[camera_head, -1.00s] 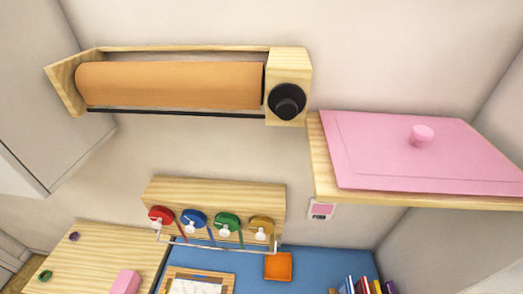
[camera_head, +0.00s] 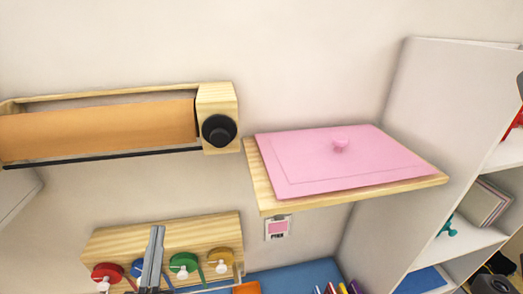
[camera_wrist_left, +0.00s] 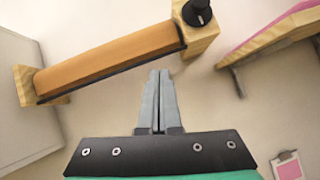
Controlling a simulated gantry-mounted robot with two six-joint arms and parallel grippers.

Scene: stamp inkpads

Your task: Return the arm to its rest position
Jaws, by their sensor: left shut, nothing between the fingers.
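My left gripper (camera_head: 152,262) shows at the bottom of the head view, in front of the row of coloured round pieces. Its two grey fingers are together and point up. In the left wrist view the left gripper (camera_wrist_left: 159,75) is shut and empty, with the wall behind its tips. My right gripper is in neither view.
An orange roll (camera_head: 100,128) in a wooden holder with a black knob (camera_head: 219,131) hangs on the wall. A wooden rack (camera_head: 110,238) holds red, blue, green and yellow pieces. White shelving (camera_head: 460,240) stands at right.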

